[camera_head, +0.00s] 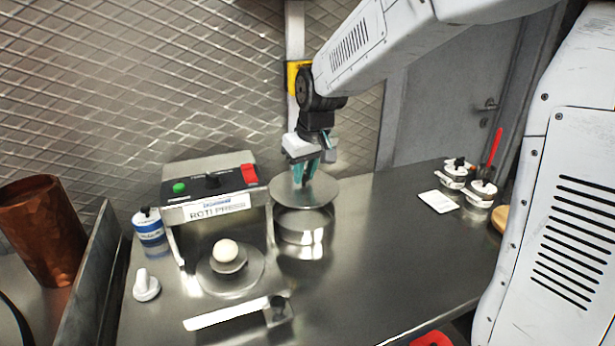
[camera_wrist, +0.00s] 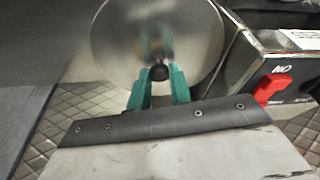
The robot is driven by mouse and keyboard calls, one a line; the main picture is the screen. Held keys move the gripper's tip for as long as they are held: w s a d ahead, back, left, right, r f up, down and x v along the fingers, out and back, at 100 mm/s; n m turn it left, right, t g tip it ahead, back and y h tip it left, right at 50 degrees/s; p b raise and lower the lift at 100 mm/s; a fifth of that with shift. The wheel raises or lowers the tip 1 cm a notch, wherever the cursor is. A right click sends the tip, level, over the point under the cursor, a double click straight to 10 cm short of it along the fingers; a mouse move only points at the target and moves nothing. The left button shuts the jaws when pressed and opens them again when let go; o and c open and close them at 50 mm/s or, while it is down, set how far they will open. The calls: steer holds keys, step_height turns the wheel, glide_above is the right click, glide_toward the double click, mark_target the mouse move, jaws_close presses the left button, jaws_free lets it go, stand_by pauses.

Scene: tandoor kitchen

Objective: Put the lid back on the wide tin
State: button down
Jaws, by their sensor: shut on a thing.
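The round metal lid (camera_head: 282,194) is level above the wide tin (camera_head: 303,240), a shiny steel cylinder on the counter right of the roti press. The tin is hidden there.
The roti press (camera_head: 212,190) stands close at left, with a dough ball (camera_head: 226,250) on its plate. A blue-white container (camera_head: 149,228) is farther left. A white card (camera_head: 438,201) and small lidded jars (camera_head: 481,193) are at right. The counter right of the tin is clear.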

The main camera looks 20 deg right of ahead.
mark_target(306, 185)
steer(key=shift+w+a+r, duration=0.1)
steer(key=shift+w+r, duration=0.05)
steer(key=shift+w, duration=0.25)
steer(key=shift+f, duration=1.15)
steer(key=shift+s+f, duration=0.1)
steer(key=shift+f, duration=2)
steer(key=shift+f, duration=0.15)
steer(key=c, duration=0.7)
jaws_free()
steer(key=shift+r, duration=3.5)
